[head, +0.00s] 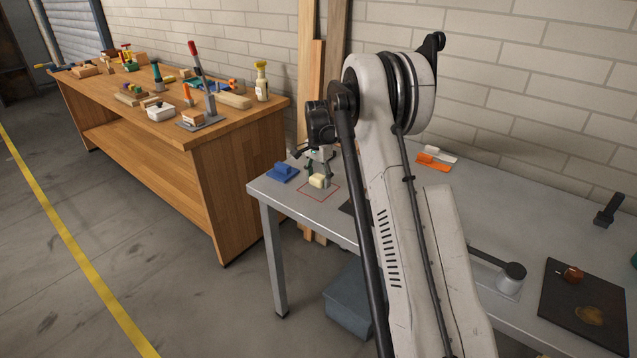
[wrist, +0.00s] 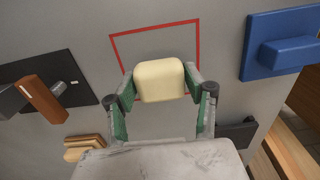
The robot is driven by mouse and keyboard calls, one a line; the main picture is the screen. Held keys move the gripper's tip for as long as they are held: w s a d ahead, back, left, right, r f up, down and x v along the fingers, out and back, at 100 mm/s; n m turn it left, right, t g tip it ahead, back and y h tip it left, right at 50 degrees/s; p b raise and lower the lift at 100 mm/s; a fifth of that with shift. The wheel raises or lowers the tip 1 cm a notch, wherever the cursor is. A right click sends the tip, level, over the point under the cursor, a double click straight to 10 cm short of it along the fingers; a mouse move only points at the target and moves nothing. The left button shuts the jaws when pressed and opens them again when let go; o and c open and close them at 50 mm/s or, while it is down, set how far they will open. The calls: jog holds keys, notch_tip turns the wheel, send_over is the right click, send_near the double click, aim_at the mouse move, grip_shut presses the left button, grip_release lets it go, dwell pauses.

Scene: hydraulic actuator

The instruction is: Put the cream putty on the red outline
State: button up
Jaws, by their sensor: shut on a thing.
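The cream putty (wrist: 160,80) is a pale rounded block between the fingers of my gripper (wrist: 160,88). My gripper is shut on it; the fingers touch both sides. The putty also shows in the head view (head: 318,181), where my gripper (head: 319,176) is over the far left part of the grey table. The red outline (wrist: 160,32) is a square on the table. In the wrist view the putty covers part of its lower middle. In the head view the outline (head: 318,198) lies just below the putty. I cannot tell whether the putty touches the table.
A blue block on a plate (head: 283,172) sits left of the outline, and an orange trowel-like tool (head: 433,160) lies to the right. The grey table's (head: 270,191) left edge is close by. A wooden workbench (head: 240,125) with tools stands behind left.

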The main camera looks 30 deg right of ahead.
jog(key=shift+f, duration=0.7)
jog(key=shift+f, duration=0.1)
jog(key=shift+f, duration=0.15)
jog(key=o, duration=1.2)
